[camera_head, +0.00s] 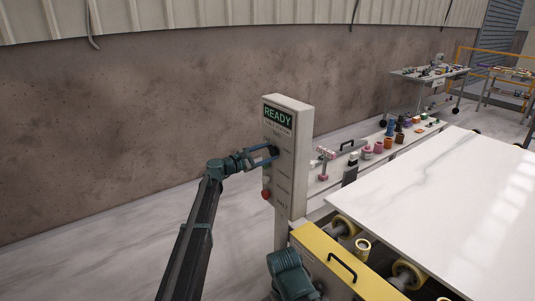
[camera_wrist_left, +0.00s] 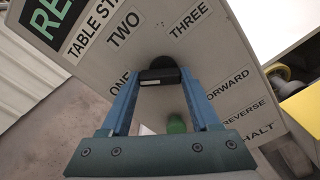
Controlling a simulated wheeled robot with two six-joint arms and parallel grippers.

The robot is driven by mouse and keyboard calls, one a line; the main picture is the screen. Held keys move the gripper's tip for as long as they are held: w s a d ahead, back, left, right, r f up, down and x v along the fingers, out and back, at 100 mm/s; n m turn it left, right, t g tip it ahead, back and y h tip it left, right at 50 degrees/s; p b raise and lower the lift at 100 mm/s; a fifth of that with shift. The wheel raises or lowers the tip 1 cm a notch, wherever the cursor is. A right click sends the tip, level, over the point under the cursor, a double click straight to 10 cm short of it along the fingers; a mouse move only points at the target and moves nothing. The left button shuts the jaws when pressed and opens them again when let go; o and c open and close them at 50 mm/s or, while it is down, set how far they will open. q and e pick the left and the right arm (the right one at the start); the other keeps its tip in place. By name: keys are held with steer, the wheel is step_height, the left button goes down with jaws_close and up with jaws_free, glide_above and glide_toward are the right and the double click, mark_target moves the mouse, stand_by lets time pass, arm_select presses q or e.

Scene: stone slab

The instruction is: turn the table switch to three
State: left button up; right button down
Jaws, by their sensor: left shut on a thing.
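The grey control box (camera_head: 291,180) stands upright on a post left of the slab, with a green READY sign (camera_head: 278,114) at its top. In the left wrist view, its tilted face shows the labels ONE, TWO and THREE around the black table switch knob (camera_wrist_left: 160,63). My left gripper (camera_head: 270,156) reaches this face from the left. Its blue fingers are shut on the switch knob, as the left wrist view (camera_wrist_left: 160,80) also shows. Which label the knob points at cannot be told. My right gripper is not in view.
A green button (camera_wrist_left: 176,124) sits below the knob, near FORWARD and REVERSE labels. A red button (camera_head: 266,194) is on the box's lower left edge. The white slab (camera_head: 445,205) and yellow rail (camera_head: 340,262) lie right. Free floor (camera_head: 90,245) lies left.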

arm_select(q)
steer(key=m, duration=0.6)
steer(key=shift+s, duration=0.1)
steer(key=m, duration=0.5)
steer(key=shift+s+d+m, duration=0.1)
steer(key=shift+d+m, duration=0.05)
steer(key=shift+m, duration=0.25)
steer(key=m, duration=0.5)
steer(key=shift+s, duration=0.1)
steer(key=m, duration=0.5)
steer(key=shift+d, duration=0.1)
steer(key=shift+f+m, duration=0.1)
steer(key=shift+m, duration=0.3)
steer(key=o, duration=1.4)
steer(key=shift+c, duration=0.2)
